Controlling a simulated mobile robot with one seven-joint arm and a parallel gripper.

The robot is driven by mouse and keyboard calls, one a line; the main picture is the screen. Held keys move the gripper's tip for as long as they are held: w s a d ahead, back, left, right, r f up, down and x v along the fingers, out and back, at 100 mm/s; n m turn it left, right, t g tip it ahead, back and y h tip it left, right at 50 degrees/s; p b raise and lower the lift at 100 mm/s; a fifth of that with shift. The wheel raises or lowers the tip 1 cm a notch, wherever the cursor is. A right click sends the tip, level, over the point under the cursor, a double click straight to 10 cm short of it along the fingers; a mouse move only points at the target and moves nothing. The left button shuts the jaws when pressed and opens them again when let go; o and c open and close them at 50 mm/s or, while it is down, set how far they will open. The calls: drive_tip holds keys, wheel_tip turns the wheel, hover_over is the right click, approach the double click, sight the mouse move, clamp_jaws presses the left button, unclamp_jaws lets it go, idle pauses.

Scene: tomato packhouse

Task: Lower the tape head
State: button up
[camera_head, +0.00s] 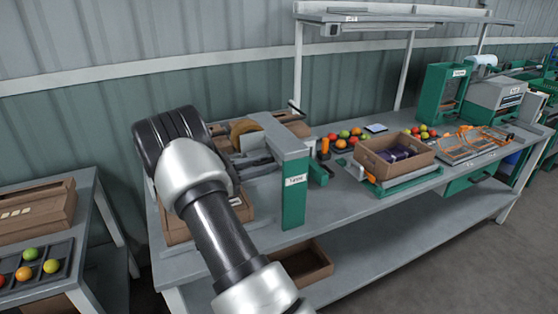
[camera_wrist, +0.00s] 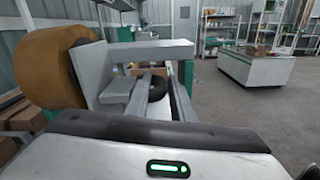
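The taping machine has a green post (camera_head: 295,180) with a label in the head view, at the left of the long bench. Its tape head (camera_wrist: 125,75) is a grey block with an arm in the wrist view. A large brown tape roll (camera_wrist: 55,65) sits to its left; the roll also shows in the head view (camera_head: 243,128). My gripper (camera_wrist: 167,78) shows in the wrist view as two grey fingers, apart, close by the tape head. A dark round part (camera_wrist: 158,82) shows beyond the fingers; contact cannot be told.
On the bench (camera_head: 345,205) stand an open cardboard box (camera_head: 392,165), loose tomatoes (camera_head: 345,137) and green machines (camera_head: 445,90) farther right. A side table with a tomato tray (camera_head: 35,265) is at the left. The floor at the right is clear.

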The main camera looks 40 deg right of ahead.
drive_tip(key=shift+x, duration=2.2)
drive_tip(key=shift+c, duration=0.5)
clamp_jaws()
drive_tip(key=shift+f, duration=0.1)
